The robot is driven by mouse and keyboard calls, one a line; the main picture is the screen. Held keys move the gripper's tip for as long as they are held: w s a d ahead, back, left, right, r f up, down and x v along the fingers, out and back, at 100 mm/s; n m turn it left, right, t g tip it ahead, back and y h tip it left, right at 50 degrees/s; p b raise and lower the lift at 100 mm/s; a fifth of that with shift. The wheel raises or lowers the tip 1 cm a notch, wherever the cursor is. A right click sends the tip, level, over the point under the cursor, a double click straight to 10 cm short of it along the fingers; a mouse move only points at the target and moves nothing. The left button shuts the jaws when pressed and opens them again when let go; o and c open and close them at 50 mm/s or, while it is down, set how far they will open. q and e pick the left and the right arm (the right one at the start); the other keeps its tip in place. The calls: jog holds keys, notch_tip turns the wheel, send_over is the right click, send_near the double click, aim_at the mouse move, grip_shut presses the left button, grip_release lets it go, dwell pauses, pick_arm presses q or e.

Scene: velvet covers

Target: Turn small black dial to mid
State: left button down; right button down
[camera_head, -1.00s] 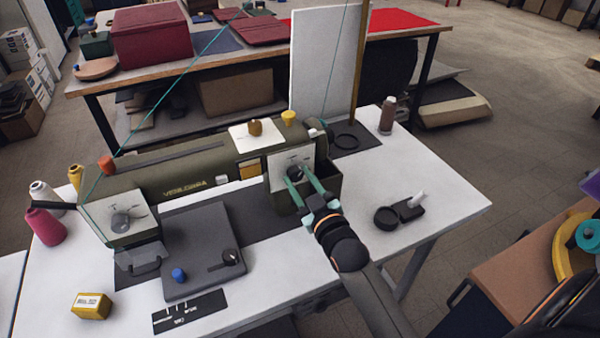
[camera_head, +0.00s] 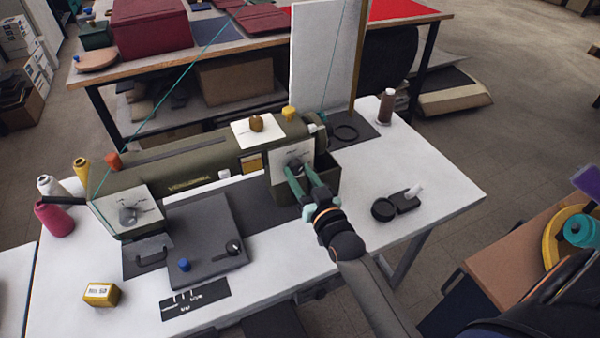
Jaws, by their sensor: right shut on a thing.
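The olive-green sewing machine (camera_head: 185,180) stands on the white table. A small black dial (camera_head: 295,164) sits on the white plate (camera_head: 283,156) at the machine's right end. My right gripper (camera_head: 302,171), with green fingers, is shut on this dial. The fingers partly cover it, so its pointer and the marks cannot be read. My left gripper is not in view.
Thread cones, including a pink one (camera_head: 54,219), stand at the left. A yellow box (camera_head: 101,294) and a black label card (camera_head: 195,299) lie near the table's front. The table's right side is mostly clear.

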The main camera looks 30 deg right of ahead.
jog(key=shift+c, duration=2.1)
grip_release()
jog(key=shift+s, duration=0.1)
jog(key=s+b, duration=0.1)
jog(key=s, duration=1.1)
jog(key=shift+s+a, duration=0.15)
jog(key=shift+a, duration=0.25)
jog(key=s+a+f+n+g+y, duration=0.2)
jog(key=s+a+f+n+g, duration=0.15)
jog(key=f+g, duration=0.35)
jog(key=s+f+g, duration=0.3)
jog(key=s+g, duration=0.5)
jog(key=s, duration=0.4)
jog(key=w+a+f+t, duration=0.2)
jog(key=f+t, duration=0.1)
jog(key=f, duration=0.2)
jog(key=w+a+f+t+y, duration=0.1)
jog(key=w+a+f+t, duration=0.1)
jog(key=f, duration=0.4)
jog(key=shift+a+f+n+t, duration=0.15)
jog(key=shift+a+n+t, duration=0.15)
jog(key=shift+t, duration=0.3)
